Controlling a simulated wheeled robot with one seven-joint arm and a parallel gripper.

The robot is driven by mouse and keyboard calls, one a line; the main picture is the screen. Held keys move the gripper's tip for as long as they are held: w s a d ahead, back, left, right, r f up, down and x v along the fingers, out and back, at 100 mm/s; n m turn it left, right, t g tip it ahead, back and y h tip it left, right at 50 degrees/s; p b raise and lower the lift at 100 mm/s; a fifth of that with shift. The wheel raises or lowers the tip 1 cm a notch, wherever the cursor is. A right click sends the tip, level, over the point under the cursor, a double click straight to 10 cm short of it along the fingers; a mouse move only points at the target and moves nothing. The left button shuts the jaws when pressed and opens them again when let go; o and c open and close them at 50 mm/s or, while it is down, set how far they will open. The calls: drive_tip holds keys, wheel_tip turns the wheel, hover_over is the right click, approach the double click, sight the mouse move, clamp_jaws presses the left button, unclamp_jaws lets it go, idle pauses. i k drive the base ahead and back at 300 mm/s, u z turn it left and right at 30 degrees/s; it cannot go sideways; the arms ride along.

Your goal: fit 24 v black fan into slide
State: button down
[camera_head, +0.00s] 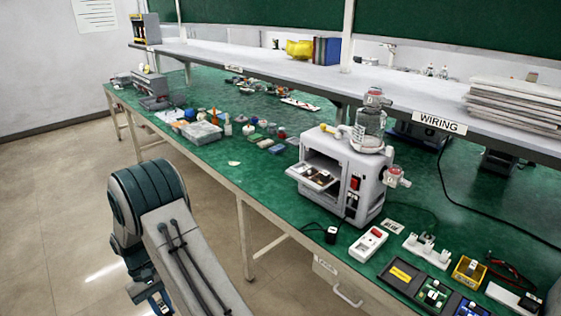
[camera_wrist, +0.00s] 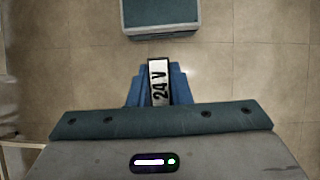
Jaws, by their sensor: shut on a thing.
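In the head view my arm hangs at the lower left, off the bench's front edge, with the blue gripper (camera_head: 154,301) low and partly cut off. The slide (camera_head: 313,176) sticks out of the left side of the white pump housing (camera_head: 352,180) on the bench. Small brown and dark pieces lie on the slide, too small to tell apart.
The green bench (camera_head: 265,190) has a clear strip left of the housing. A clear canister (camera_head: 369,130) stands on top of the housing. A white-and-red device (camera_head: 368,244), a white rack (camera_head: 427,251) and a dark tray (camera_head: 403,273) lie at its right front. A shelf overhangs the back.

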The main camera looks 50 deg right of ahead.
sight(296, 171)
drive_tip(key=i, duration=0.55)
drive_tip(key=z, duration=1.6)
